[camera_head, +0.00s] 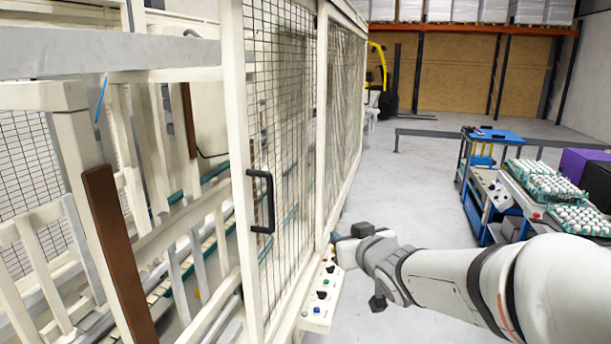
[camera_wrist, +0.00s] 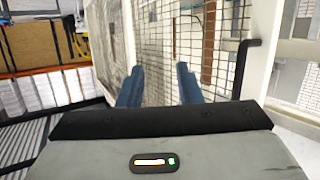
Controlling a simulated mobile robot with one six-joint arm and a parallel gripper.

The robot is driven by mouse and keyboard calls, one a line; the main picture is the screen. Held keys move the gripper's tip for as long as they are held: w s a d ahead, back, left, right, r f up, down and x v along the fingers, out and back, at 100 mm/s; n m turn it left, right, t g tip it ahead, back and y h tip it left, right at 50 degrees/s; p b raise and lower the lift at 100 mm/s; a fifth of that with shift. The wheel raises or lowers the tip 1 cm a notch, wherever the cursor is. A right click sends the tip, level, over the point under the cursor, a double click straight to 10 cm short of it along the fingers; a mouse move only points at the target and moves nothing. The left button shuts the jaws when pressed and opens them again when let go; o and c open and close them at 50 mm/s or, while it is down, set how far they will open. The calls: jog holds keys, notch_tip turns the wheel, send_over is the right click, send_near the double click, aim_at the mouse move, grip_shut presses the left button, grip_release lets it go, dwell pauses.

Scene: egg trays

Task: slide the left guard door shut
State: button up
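The guard door (camera_head: 236,130) is a cream-framed panel with dark wire mesh. An open gap lies to its left, where the machine's inside shows. Its black bar handle (camera_head: 262,201) stands upright near the door's left edge; in the wrist view the handle (camera_wrist: 243,68) is right of the fingers. My gripper (camera_head: 335,239) is right of the handle and apart from it, near the post between the mesh panels. In the wrist view my gripper (camera_wrist: 158,80) shows two blue fingers spread apart, facing the mesh, with nothing held between them.
A control box (camera_head: 322,296) with buttons juts out below the gripper. Conveyor rails and a brown strip (camera_head: 118,250) show inside the machine. At right stand a blue cart (camera_head: 490,135) and egg trays (camera_head: 545,181).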

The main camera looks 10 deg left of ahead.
aim_at(272, 196)
jog(key=s+a+r+n+g+y+p, duration=0.2)
jog(key=a+r+n+y, duration=0.35)
jog(key=a, duration=0.65)
jog(key=shift+m+y, duration=0.65)
jog(key=shift+y, duration=0.2)
jog(key=x, duration=0.2)
jog(key=p+x, duration=0.1)
jog(key=x, duration=0.2)
jog(key=p+x, duration=0.1)
jog(key=x, duration=0.1)
jog(key=shift+w+r, duration=0.35)
jog(key=shift+r, duration=0.05)
jog(key=shift+d, duration=0.1)
jog(key=shift+c, duration=0.3)
grip_shut()
